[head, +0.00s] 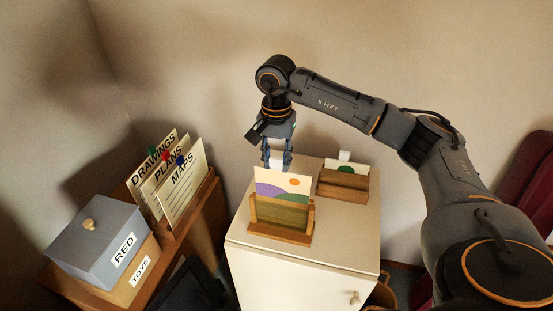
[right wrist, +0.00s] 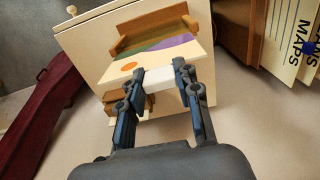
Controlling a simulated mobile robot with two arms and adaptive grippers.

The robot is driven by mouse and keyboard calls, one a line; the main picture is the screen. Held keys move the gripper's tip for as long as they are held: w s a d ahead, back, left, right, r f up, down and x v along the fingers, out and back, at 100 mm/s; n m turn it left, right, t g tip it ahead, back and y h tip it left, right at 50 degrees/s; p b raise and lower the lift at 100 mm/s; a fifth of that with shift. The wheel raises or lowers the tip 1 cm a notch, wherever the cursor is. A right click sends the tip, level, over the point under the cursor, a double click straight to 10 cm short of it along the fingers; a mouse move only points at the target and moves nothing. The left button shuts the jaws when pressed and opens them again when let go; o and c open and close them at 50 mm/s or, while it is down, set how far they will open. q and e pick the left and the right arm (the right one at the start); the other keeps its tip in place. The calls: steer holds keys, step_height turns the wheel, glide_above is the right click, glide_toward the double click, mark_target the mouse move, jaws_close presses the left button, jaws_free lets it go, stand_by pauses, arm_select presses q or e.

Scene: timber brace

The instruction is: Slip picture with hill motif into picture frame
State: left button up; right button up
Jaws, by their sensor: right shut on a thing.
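The picture with the hill motif (head: 284,188) is a cream card with purple and green hills and an orange sun. It stands upright at the wooden picture frame (head: 281,239) on the white cabinet. Its lower part is behind the frame's olive-toned front, so its bottom edge is hidden and I cannot tell how deep it sits. My right gripper (head: 277,166) is above it, pointing down. In the right wrist view, the gripper (right wrist: 162,80) is shut on the white tab at the picture's (right wrist: 128,55) top edge, and the frame (right wrist: 150,22) lies beyond. My left gripper is out of view.
A second wooden holder (head: 343,191) with a green-dot card (head: 346,169) stands close behind, right of the frame. The white cabinet (head: 345,235) has free top at right front. Left, a wooden shelf holds labelled folders (head: 182,190) and a grey RED box (head: 97,243).

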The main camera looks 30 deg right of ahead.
mark_target(276, 166)
steer(key=shift+f, duration=0.2)
stand_by(0.4)
steer(key=shift+f+b, duration=4.4)
steer(key=shift+f, duration=0.9)
steer(key=o, duration=1.6)
steer(key=shift+r+p, duration=2.45)
steer(key=shift+r, duration=1.55)
